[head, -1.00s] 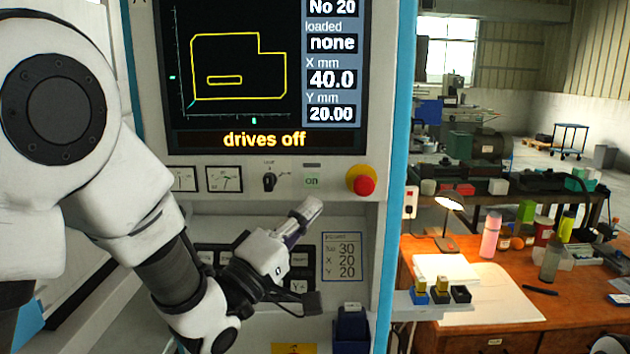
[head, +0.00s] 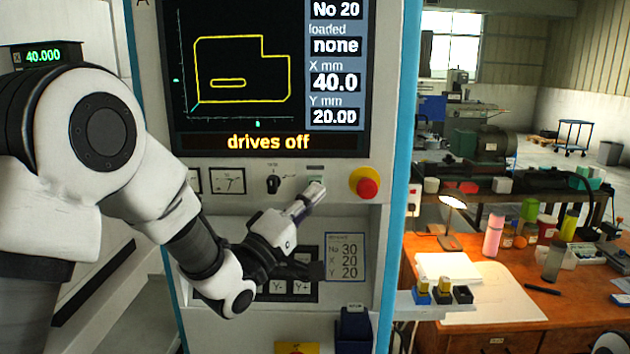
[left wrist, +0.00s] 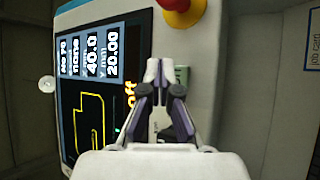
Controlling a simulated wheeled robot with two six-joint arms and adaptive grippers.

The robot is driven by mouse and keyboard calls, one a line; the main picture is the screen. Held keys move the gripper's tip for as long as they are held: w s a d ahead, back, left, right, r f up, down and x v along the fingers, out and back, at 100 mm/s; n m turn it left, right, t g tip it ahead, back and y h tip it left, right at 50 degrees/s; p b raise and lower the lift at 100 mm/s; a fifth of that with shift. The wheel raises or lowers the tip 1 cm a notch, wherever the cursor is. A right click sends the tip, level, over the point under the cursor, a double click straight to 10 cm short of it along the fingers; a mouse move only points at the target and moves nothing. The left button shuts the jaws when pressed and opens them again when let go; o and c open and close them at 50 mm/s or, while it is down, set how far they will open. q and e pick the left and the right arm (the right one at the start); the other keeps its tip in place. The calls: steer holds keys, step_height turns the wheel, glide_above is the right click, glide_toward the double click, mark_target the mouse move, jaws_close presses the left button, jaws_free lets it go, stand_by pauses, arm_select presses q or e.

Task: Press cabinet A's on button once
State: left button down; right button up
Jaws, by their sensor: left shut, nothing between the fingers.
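Cabinet A's control panel (head: 345,168) faces me under a screen (head: 277,75) that reads "drives off". My left gripper (head: 314,191) is shut and empty, its fingertips in front of the panel where the on button sits. The fingers hide the button in the head view. In the left wrist view a pale green patch, apparently the on button (left wrist: 181,75), shows right beside the shut fingertips (left wrist: 162,72). I cannot tell whether they touch it. A small lamp strip (head: 314,168) lies just above the fingertips. My right gripper is not in view.
A red stop knob on a yellow collar (head: 366,184) sits close to the right of the fingertips. A rotary switch (head: 272,184) is to the left. Keys (head: 290,288) lie below. A wooden desk (head: 510,325) with a lamp and bottles stands at the right.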

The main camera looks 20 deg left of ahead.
arm_select(q)
steer(key=shift+w+a, duration=0.15)
steer(key=shift+w, duration=0.45)
stand_by(1.0)
steer(key=shift+w+a, duration=0.1)
steer(key=shift+w, duration=0.3)
steer(key=shift+w+a, duration=0.1)
steer(key=shift+w, duration=0.25)
stand_by(0.6)
steer(key=shift+s, duration=0.15)
steer(key=shift+s+d+b, duration=0.25)
steer(key=shift+s+b, duration=0.05)
steer(key=shift+s, duration=0.35)
